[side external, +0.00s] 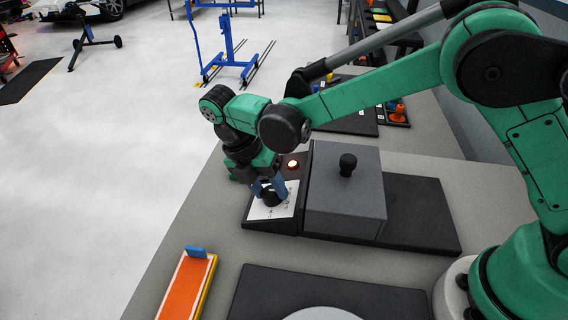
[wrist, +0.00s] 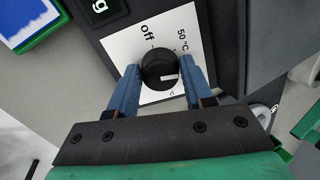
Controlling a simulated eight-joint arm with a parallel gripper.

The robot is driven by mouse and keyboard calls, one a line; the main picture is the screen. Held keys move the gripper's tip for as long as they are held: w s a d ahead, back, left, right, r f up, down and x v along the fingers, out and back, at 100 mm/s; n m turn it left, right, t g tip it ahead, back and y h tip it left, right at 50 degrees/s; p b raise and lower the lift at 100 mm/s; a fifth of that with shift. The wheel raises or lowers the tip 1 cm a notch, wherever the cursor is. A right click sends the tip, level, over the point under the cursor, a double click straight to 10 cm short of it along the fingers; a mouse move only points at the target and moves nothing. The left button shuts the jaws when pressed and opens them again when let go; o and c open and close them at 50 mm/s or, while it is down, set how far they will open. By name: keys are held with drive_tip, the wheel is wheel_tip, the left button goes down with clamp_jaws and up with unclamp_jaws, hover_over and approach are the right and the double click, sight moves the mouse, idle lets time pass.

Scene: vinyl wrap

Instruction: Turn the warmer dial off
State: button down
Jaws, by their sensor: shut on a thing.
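The warmer dial (wrist: 160,68) is a round black knob with a white mark, on a white panel (wrist: 125,47). In the wrist view the panel reads "off" at the upper left of the knob and "50 °C" at its upper right. Another label at the lower right is partly hidden. The white mark lies on the lower right part of the knob, away from "off". My gripper (wrist: 162,75) is shut on the dial, with one blue finger on each side. In the side view my gripper (side external: 268,187) reaches down onto the sloped panel, and the dial (side external: 271,199) shows between its fingers.
An orange-red lamp (side external: 293,164) glows behind the panel. The grey warmer box (side external: 345,205) with a black top knob (side external: 348,163) stands just right. An orange tray (side external: 188,287) lies at the front left. The bench (side external: 215,215) is clear left of the panel.

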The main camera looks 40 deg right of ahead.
drive_tip(key=n, duration=0.7)
drive_tip(key=shift+a, duration=0.1)
drive_tip(key=n, duration=0.6)
drive_tip(key=shift+y, duration=0.3)
drive_tip(key=shift+n, duration=0.4)
drive_tip(key=shift+c, duration=1.7)
unclamp_jaws()
drive_tip(key=shift+v, duration=2.85)
drive_tip(key=shift+s, duration=0.1)
